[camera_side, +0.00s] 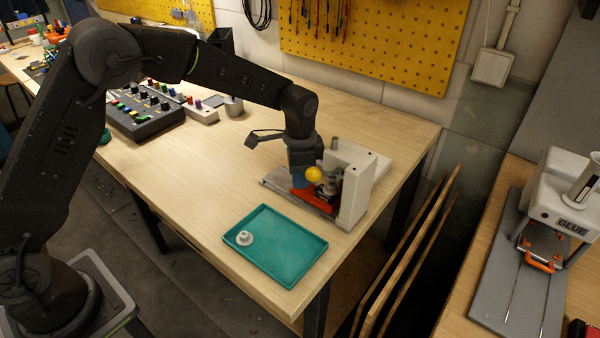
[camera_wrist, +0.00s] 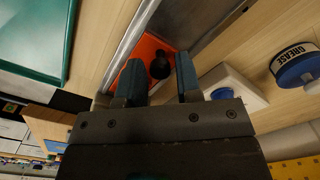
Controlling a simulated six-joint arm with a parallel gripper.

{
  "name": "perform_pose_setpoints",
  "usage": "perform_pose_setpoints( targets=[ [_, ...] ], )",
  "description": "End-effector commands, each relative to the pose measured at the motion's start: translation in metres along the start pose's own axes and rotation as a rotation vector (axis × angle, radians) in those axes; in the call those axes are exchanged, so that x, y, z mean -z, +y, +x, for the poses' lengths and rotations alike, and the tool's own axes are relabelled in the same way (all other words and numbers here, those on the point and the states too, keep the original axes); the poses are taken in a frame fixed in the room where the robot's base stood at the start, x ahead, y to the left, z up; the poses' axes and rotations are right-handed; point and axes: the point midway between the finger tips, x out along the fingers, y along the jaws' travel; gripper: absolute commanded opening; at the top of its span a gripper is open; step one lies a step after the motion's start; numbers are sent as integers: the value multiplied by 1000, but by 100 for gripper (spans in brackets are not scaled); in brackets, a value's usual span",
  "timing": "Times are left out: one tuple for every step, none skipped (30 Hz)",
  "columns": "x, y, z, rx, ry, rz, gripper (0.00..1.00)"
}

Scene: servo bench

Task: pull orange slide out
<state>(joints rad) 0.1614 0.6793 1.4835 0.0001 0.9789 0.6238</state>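The orange slide (camera_side: 322,204) lies low on the base of the white-and-grey bench fixture (camera_side: 356,190). In the wrist view the orange slide (camera_wrist: 147,49) shows between metal rails, with a dark round knob (camera_wrist: 160,66) on it. My gripper (camera_wrist: 159,60) is open, its two blue-tipped fingers on either side of the knob. A gap shows between the knob and each finger. In the side view my gripper (camera_side: 302,178) points down at the slide, and its fingertips are partly hidden.
A teal tray (camera_side: 285,261) with a small white part (camera_side: 244,238) lies in front of the fixture. A grease tin (camera_wrist: 296,65) shows in the wrist view. A black control box (camera_side: 145,116) stands at the back left. The table's left middle is clear.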

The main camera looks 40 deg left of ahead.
Motion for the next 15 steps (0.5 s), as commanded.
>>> perform_pose_setpoints(
  targets=[
    [0,0,0,0,0,0,27],
    [0,0,0,0,0,0,24],
    [0,0,0,0,0,0,20],
    [0,0,0,0,0,0,18],
    [0,0,0,0,0,0,15],
    [0,0,0,0,0,0,11],
    [0,0,0,0,0,0,8],
    [0,0,0,0,0,0,5],
    [0,0,0,0,0,0,1],
    [0,0,0,0,0,0,0],
    [0,0,0,0,0,0,0],
    [0,0,0,0,0,0,0],
    [0,0,0,0,0,0,0],
    [0,0,0,0,0,0,0],
    [0,0,0,0,0,0,0]
  ],
)
